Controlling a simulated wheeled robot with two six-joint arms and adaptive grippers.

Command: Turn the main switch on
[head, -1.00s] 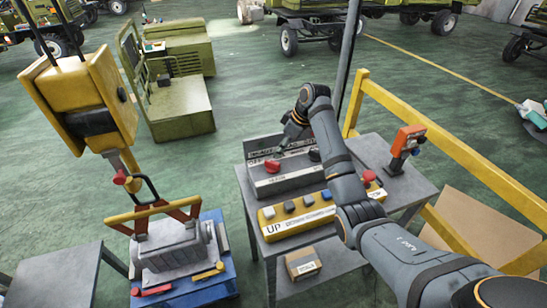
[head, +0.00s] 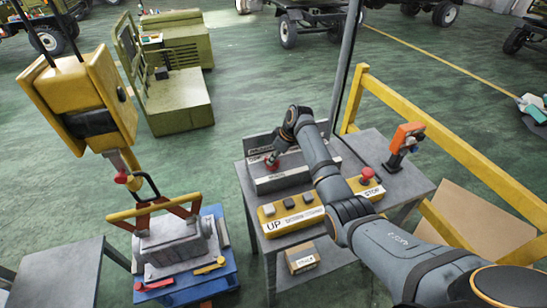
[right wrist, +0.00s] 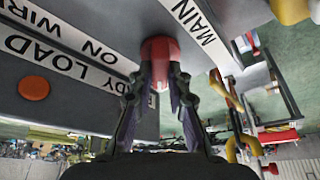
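The grey switch box (head: 290,182) stands at the back of the grey table, with white label strips. The red main switch knob shows on it in the head view (head: 271,160) and at the top centre of the right wrist view (right wrist: 160,50), beside a label reading MAIN. My right gripper (head: 274,156) is at this knob. In the wrist view its two fingertips (right wrist: 160,76) lie one on each side of the knob's lower part, very close to it. I cannot tell whether they press on it. My left gripper is not in view.
A yellow button box (head: 292,214) with a red stop button (head: 367,175) stands in front of the switch box. An orange-grey device (head: 404,140) stands at right. A yellow railing (head: 440,135) runs behind. A yellow hoist (head: 92,105) hangs left over a grey engine block (head: 172,240).

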